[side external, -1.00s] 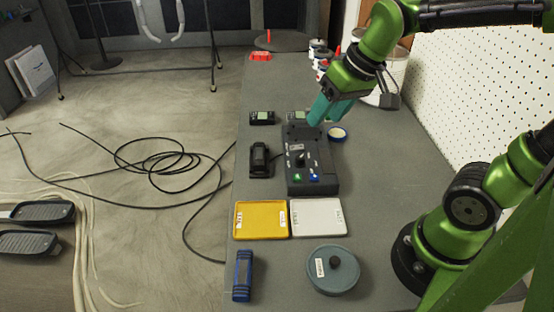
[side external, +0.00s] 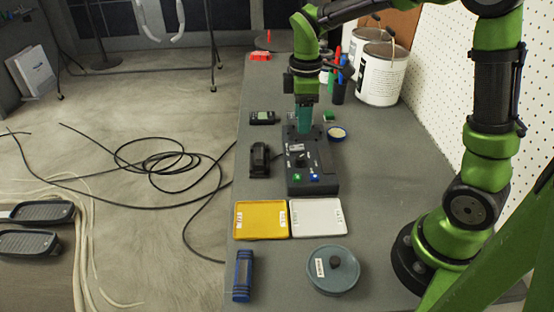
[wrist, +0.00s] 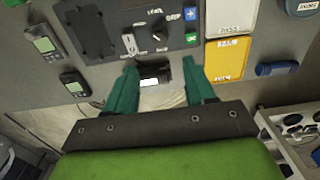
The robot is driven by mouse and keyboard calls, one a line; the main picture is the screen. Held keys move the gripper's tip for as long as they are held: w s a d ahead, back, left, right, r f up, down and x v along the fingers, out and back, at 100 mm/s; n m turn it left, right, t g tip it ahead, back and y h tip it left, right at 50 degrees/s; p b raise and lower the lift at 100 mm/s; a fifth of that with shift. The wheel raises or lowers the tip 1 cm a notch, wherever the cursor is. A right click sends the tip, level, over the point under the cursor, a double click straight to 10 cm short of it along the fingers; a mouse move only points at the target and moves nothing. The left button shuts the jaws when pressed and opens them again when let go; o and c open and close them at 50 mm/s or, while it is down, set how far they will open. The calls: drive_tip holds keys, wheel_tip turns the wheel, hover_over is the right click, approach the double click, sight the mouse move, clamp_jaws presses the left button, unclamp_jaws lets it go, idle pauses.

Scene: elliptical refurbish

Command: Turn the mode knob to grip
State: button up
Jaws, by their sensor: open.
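The dark control box (side external: 312,175) sits on the grey bench, with a green and a blue button at its near end. A round black knob (side external: 300,160) stands on its top face. In the wrist view the knob (wrist: 160,33) has printed lettering around it, including a word that looks like GRIP; its exact pointing is too small to tell. A white-marked switch (wrist: 128,43) is beside it. My gripper (side external: 304,128) points down over the far part of the box. In the wrist view its teal fingers (wrist: 160,66) are spread and empty, apart from the knob.
A black docked device (side external: 259,160) stands left of the box. Yellow (side external: 260,220) and white (side external: 319,217) trays lie in front. A round lidded container (side external: 333,272) and a blue tool (side external: 243,276) are nearer. Paint cans (side external: 382,75) stand at the back right.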

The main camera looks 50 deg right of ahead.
sight(300, 157)
wheel_tip(300, 157, down, 11)
drive_tip(key=shift+f, duration=0.2)
drive_tip(key=shift+c, duration=0.4)
clamp_jaws()
